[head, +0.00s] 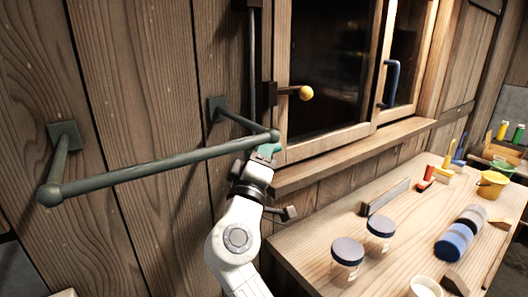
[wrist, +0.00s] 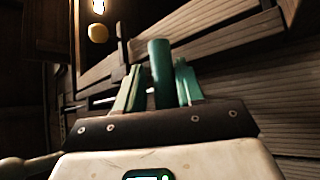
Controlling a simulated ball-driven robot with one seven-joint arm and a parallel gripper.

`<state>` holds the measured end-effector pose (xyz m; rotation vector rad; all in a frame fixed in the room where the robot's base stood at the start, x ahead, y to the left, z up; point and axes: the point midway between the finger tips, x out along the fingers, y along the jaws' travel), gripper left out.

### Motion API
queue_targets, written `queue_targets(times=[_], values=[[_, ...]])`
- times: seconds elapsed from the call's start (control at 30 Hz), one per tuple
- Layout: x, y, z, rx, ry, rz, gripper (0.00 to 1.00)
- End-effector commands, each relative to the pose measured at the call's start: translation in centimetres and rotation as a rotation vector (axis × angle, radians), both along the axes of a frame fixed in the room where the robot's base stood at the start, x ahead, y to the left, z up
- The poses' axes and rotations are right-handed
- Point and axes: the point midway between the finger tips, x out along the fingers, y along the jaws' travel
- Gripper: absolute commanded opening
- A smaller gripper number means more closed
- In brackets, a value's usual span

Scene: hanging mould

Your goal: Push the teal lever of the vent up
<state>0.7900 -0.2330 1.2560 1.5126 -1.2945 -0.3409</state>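The teal lever (wrist: 161,75) shows in the wrist view as a rounded upright bar between the two green fingers of my gripper (wrist: 160,88). A narrow gap shows on each side of it, so the fingers look open around it; contact is not clear. In the head view my gripper (head: 266,152) is just behind the end of the dark green rail, below the window's left corner. A bit of teal shows there, but I cannot tell finger from lever. The vent body is not clearly visible.
The dark green wall rail (head: 160,165) juts out close to my gripper. A yellow knob (head: 306,93) sticks out above, by the window (head: 325,65). The window sill (head: 350,155) is right of my gripper. A workbench (head: 310,237) with jars and tools stands lower right.

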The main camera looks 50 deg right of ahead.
Motion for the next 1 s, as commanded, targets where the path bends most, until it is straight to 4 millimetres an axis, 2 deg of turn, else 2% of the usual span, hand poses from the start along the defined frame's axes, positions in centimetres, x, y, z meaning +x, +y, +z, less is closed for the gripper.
queue_targets(times=[0.03,0.1,0.33,0.47,0.8,1.0], values=[[0.0,0.0,0.1,0.0,-0.001,0.0,0.41],[0.0,0.0,0.0,0.001,0.0,-0.001,0.48],[0.0,0.0,-0.2,0.002,0.002,-0.001,0.48],[-0.2,0.6,-0.6,0.003,0.003,0.001,0.48],[-2.5,5.8,-3.2,0.001,0.002,0.003,0.48],[-3.5,8.2,-4.1,0.002,0.002,0.001,0.48]])
